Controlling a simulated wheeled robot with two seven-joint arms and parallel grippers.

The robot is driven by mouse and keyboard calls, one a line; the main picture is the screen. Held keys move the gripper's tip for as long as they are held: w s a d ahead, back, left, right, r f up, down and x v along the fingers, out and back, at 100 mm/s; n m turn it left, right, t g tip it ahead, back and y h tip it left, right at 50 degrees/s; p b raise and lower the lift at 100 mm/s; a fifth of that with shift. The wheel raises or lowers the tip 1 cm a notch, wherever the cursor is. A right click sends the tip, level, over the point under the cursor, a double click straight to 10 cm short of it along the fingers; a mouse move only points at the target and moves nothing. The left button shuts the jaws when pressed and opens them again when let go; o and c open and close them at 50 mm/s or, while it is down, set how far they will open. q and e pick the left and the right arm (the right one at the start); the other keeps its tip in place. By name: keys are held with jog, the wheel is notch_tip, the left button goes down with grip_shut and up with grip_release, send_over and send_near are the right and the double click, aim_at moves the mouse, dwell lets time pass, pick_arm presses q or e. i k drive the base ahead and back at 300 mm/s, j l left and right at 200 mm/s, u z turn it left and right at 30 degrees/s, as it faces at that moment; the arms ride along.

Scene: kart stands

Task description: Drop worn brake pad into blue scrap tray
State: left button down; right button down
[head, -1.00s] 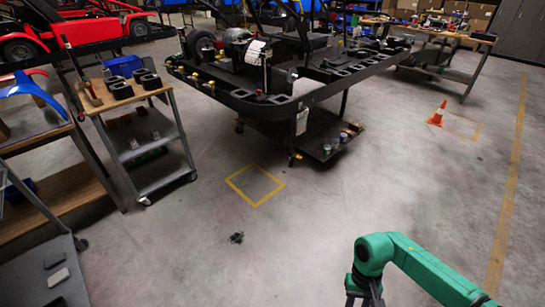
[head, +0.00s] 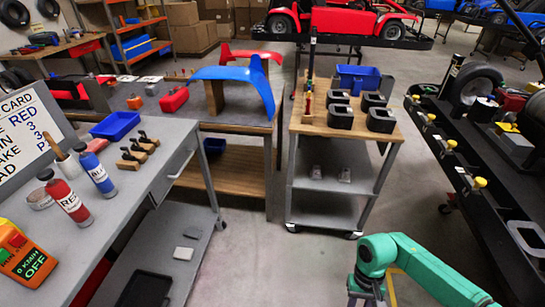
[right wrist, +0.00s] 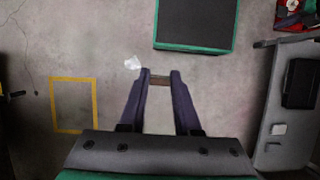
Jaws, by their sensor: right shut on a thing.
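In the right wrist view my right gripper (right wrist: 160,80) is shut on a small brown-grey piece, the worn brake pad (right wrist: 160,82), held between the fingertips above the floor. In the head view my right arm comes in at the lower right, and its fingertips are cut off by the bottom edge. A shallow blue tray (head: 116,125) lies on the top of the grey cart at the left, well away from my right gripper. It looks empty. A deeper blue bin (head: 358,77) stands at the back of the wood-topped cart. My left gripper is not seen.
The grey cart top (head: 150,165) also bears a red bottle (head: 68,198), a blue-grey bottle (head: 98,172) and an orange meter (head: 22,252). The wood-topped cart (head: 315,128) holds several black blocks. Floor (head: 250,270) between the grey cart and my arm is clear.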

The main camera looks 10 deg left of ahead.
aim_at(118, 128)
jog(key=i+z, duration=0.35)
jog(key=i+j+z, duration=0.15)
jog(key=i+z, duration=0.2)
jog(key=i+j+z, duration=0.35)
jog(key=i+z, duration=0.1)
jog(key=z, duration=0.75)
jog(key=j+z, duration=0.15)
jog(key=z, duration=0.65)
jog(key=i+j+z, duration=0.1)
jog(key=z, duration=0.75)
jog(key=j+z, duration=0.25)
jog(key=z, duration=0.55)
jog(key=k+j+z, duration=0.1)
jog(key=z, duration=0.75)
jog(key=j+z, duration=0.1)
jog(key=z, duration=0.7)
jog(key=k+z, duration=0.15)
jog(key=z, duration=0.7)
jog(key=k+z, duration=0.1)
jog(key=z, duration=0.7)
